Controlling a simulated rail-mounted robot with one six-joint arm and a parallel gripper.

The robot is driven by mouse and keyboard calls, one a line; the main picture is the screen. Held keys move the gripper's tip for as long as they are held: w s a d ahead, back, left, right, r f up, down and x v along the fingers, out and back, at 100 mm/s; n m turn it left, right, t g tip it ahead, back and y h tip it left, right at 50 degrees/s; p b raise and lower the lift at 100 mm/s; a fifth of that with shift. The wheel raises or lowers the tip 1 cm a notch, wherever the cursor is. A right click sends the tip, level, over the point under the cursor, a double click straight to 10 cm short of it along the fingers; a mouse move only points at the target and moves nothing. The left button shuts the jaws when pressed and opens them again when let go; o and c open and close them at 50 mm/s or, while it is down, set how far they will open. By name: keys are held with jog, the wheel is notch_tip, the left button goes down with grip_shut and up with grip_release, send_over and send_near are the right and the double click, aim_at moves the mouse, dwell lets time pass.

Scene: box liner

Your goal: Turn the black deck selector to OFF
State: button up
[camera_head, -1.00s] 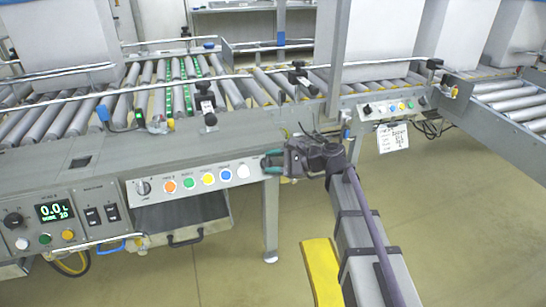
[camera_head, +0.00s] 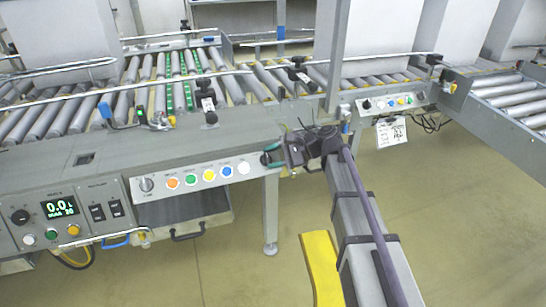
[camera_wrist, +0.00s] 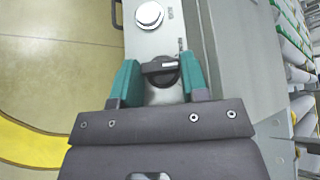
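The black deck selector (camera_wrist: 160,71) is a round knob with a pale mark across its grip, at the end of a grey panel in the wrist view. My gripper (camera_wrist: 160,78) has green fingers on either side of the knob. The fingers are apart, with a visible gap to the knob, so it is open around it. In the head view my gripper (camera_head: 271,156) is at the right end of the button panel (camera_head: 200,177). There the gripper hides the knob.
A white button (camera_wrist: 149,15) sits beyond the knob. Coloured buttons and a grey selector (camera_head: 147,184) line the same panel. A control box (camera_head: 70,218) with a display is at left. Roller conveyors (camera_head: 180,80) lie behind.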

jog(key=o, duration=0.5)
jog(key=shift+c, duration=0.2)
